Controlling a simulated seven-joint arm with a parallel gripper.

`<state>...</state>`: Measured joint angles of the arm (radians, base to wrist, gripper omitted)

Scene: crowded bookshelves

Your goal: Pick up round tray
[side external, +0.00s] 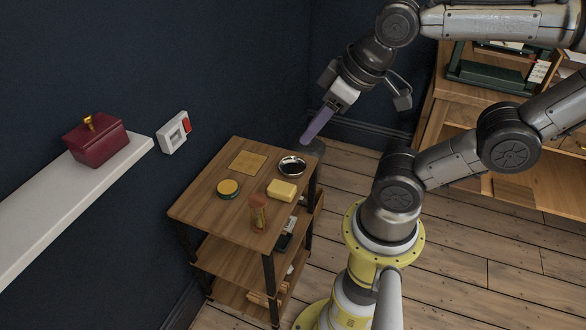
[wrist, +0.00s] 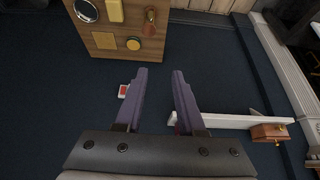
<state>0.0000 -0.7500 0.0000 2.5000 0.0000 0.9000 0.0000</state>
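The round tray (side external: 292,166) is a small round dish with a silver rim and dark inside, lying on the top of the wooden shelf cart (side external: 206,198) near its far right corner. In the wrist view the round tray (wrist: 86,11) is at the top left, partly cut by the frame edge. My gripper (side external: 306,139) has purple fingers and is above the cart's far right side, apart from the tray. In the wrist view my gripper (wrist: 160,72) is open, with nothing between the fingers.
Near the tray are a yellow block (side external: 282,190), a round yellow-topped tin (side external: 228,188), a flat tan square (side external: 248,163) and a reddish-brown upright object (side external: 258,212). A white wall shelf (side external: 75,203) holds a dark red box (side external: 96,139). A wooden bookcase (side external: 460,150) stands at right.

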